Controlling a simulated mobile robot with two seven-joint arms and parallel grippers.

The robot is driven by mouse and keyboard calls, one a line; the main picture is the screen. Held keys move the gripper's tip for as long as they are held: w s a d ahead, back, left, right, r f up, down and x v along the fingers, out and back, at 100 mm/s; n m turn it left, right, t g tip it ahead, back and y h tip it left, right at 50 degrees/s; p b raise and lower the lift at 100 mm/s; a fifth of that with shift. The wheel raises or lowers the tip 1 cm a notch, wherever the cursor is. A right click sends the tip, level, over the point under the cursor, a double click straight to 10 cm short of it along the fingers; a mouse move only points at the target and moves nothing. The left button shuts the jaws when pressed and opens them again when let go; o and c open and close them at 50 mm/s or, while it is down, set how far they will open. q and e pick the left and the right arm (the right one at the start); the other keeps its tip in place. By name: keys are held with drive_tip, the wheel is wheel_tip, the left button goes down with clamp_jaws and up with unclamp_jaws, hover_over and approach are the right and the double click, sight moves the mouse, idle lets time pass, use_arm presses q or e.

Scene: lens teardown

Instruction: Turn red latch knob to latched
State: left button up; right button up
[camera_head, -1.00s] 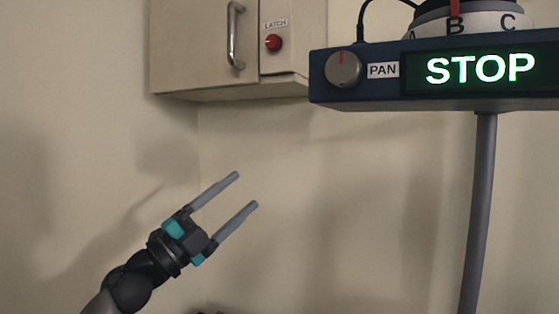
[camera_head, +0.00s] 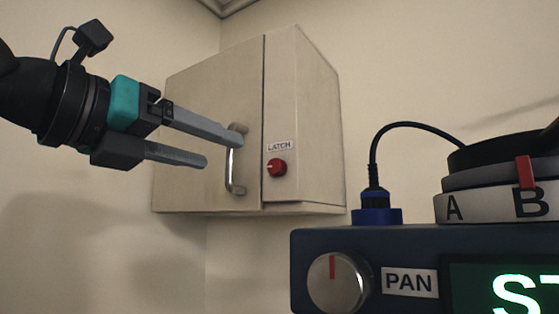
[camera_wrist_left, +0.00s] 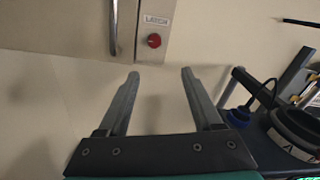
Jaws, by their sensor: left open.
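The red latch knob (camera_head: 277,168) sits on the narrow right panel of a beige wall cabinet (camera_head: 190,110), under a label reading LATCH (camera_head: 280,146). It also shows in the left wrist view (camera_wrist_left: 154,41), beyond the fingertips and between their lines. My left gripper (camera_head: 225,148) is open and empty. In the head view its fingers point right toward the cabinet, left of the knob, and overlap the door handle (camera_head: 236,172) in the picture. In the wrist view the fingertips (camera_wrist_left: 160,72) are apart from the knob. My right gripper is not in view.
A blue console (camera_head: 430,240) with a PAN knob (camera_head: 338,282) and a lit display stands at the lower right. A dial marked A and B (camera_head: 500,205) sits on it. A black cable (camera_head: 400,125) arches from a blue plug (camera_head: 376,212).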

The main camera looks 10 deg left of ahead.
sight(273, 165)
use_arm(q)
drive_tip(key=shift+n+y, duration=0.3)
drive_tip(key=shift+y, duration=0.1)
drive_tip(key=p+x, duration=0.2)
drive_tip(key=x, duration=0.2)
drive_tip(key=r+p+x, duration=0.1)
drive_tip(key=p+x, duration=0.1)
drive_tip(key=x, duration=0.3)
drive_tip(key=p+x, duration=0.2)
drive_tip(key=x, duration=0.3)
drive_tip(key=shift+w+a+r, duration=0.15)
drive_tip(key=shift+w+a, duration=0.1)
drive_tip(key=shift+w, duration=0.15)
clamp_jaws()
